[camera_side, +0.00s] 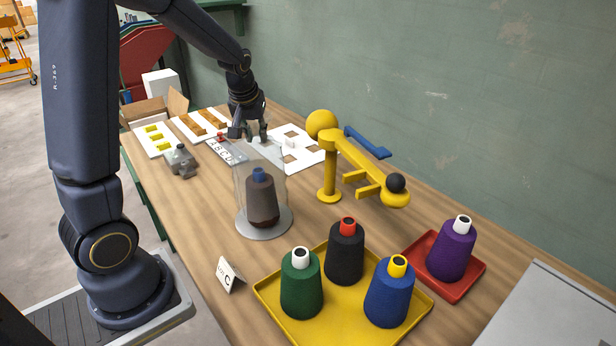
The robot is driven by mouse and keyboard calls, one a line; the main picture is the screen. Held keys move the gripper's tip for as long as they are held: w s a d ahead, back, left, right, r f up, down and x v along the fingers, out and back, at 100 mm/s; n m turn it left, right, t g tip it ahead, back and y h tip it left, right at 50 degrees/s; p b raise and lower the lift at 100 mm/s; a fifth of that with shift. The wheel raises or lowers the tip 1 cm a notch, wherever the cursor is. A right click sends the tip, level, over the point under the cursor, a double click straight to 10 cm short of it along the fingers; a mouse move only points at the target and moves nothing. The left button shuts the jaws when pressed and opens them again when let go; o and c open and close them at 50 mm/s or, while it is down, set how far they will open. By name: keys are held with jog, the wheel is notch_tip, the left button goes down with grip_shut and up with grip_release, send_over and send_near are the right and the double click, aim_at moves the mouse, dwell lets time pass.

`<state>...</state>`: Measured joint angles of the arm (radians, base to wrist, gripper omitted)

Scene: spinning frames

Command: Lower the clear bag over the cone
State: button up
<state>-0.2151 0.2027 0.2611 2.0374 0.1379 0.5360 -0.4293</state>
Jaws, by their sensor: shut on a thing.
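A brown cone (262,203) with a blue top stands upright on a round grey base (279,226) in the middle of the table. The clear bag (241,178) hangs around the cone, its sides seen on both sides of it. The bag's lower edge looks close to the base, but its exact height is hard to tell. My gripper (249,136) is above the cone, fingers pointing down, shut on the bag's top edge. The clear film is faint, so its full outline is partly lost.
A yellow tray (268,294) holds green, black and blue cones in front. A red tray (474,284) holds a purple cone. A yellow stand (328,170) rises right of the bag. A small card (229,275) marked C stands front left. White boards lie behind.

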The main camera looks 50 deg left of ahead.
aim_at(257, 150)
jog(key=shift+f, duration=0.15)
jog(key=shift+f, duration=2.35)
jog(key=o, duration=1)
jog(key=shift+o, duration=0.4)
jog(key=o, duration=0.5)
jog(key=shift+r, duration=4)
